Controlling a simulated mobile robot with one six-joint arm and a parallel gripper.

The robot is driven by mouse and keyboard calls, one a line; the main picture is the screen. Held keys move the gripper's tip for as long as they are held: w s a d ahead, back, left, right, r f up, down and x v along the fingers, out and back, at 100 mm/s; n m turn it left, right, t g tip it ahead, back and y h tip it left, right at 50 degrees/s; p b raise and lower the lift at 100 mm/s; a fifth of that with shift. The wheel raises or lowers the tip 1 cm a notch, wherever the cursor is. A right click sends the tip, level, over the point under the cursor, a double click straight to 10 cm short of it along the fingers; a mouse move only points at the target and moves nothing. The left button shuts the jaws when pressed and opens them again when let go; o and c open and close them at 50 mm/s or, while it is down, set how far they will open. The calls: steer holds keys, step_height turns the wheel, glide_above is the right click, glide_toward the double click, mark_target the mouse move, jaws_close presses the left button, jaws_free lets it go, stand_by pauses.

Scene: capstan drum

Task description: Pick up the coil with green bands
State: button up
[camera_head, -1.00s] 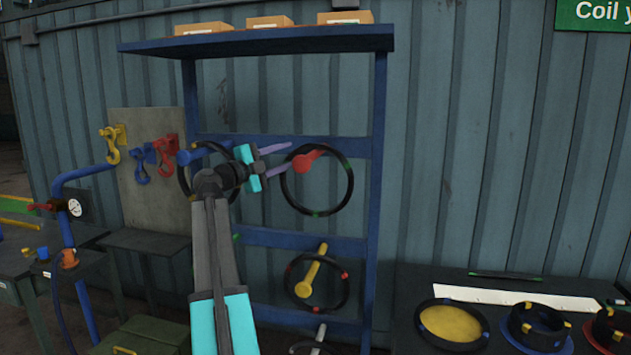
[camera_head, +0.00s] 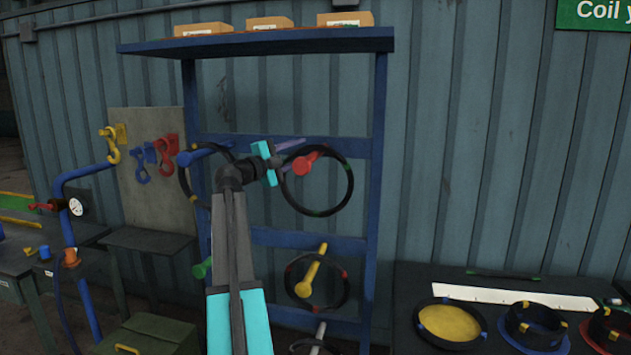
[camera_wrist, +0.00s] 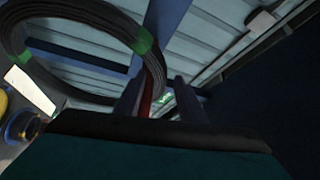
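The black coil with green bands (camera_head: 351,186) hangs on the red peg (camera_head: 305,161) of the blue rack. In the wrist view the coil (camera_wrist: 85,12) fills the upper left, with two green bands showing. My gripper (camera_head: 291,154) is at the coil's upper left edge in the head view, its fingers partly hidden. In the wrist view my gripper (camera_wrist: 160,98) is open, its two dark fingers apart. The coil's right side reaches the space at the fingertips, and a red strip shows between them. I cannot tell whether a finger touches the coil.
A coil with red bands (camera_head: 290,289) hangs on a yellow peg below. Another coil (camera_head: 183,181) hangs on a blue peg to the left, partly behind my arm. The blue rack (camera_head: 376,120) has an upright close on the right. A dark bench (camera_head: 405,290) holds drums at lower right.

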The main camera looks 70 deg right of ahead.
steer(key=shift+s+d, duration=0.15)
steer(key=shift+d, duration=0.1)
stand_by(0.3)
jaws_close()
stand_by(1.2)
